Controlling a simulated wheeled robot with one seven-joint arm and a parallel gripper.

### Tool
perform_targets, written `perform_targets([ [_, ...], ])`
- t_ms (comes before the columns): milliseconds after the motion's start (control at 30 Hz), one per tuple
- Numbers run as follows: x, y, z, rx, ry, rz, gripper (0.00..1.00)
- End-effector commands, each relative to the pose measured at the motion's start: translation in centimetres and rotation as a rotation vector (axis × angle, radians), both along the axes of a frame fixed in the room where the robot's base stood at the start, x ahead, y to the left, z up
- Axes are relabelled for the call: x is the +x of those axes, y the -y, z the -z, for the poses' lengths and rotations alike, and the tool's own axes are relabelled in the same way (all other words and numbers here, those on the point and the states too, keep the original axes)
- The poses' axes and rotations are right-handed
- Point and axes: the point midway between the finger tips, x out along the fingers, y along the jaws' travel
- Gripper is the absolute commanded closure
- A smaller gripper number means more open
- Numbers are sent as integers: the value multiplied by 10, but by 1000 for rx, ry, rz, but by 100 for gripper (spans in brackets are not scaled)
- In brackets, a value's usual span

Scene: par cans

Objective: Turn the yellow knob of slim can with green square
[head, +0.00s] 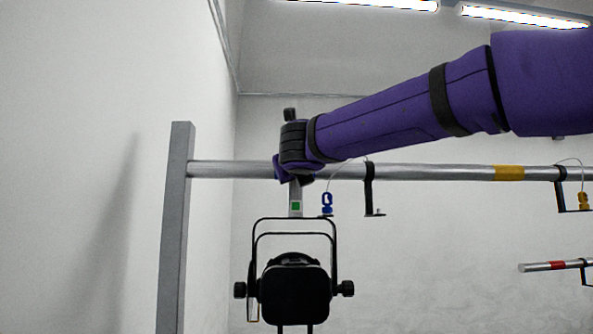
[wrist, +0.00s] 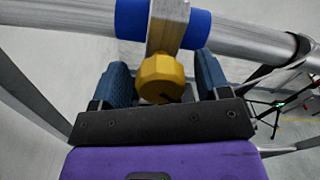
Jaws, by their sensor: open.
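The black can (head: 295,292) hangs in its yoke below the pipe in the head view. A green square (head: 295,206) marks the strip above the yoke. The yellow knob (wrist: 157,79) shows large in the wrist view, below the pale clamp strip (wrist: 168,25). My gripper (wrist: 161,64) is open, with one blue finger on each side of the knob and visible gaps between. In the head view my gripper (head: 293,148) is at the pipe above the green square and hides the knob and clamp.
The grey pipe (head: 430,172) runs across, with a blue band (wrist: 130,20) at the clamp. A blue clip (head: 327,204) and a black bracket (head: 369,190) hang just right. A grey post (head: 176,230) stands left. Farther right are a yellow band (head: 509,173) and a lower pipe (head: 538,267).

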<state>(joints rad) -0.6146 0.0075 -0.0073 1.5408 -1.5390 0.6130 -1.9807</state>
Motion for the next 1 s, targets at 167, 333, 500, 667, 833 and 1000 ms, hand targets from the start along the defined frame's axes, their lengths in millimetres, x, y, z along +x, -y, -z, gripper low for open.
perform_targets([
  [167, 2, 0, 0, 0, 0, 0, 31],
  [333, 2, 0, 0, 1, 0, 0, 42],
  [500, 2, 0, 0, 1, 0, 0, 80],
  [667, 1, 0, 0, 4, 0, 0, 80],
  [833, 1, 0, 0, 36, 0, 0, 80],
  [1000, 2, 1, 0, 119, 0, 0, 80],
])
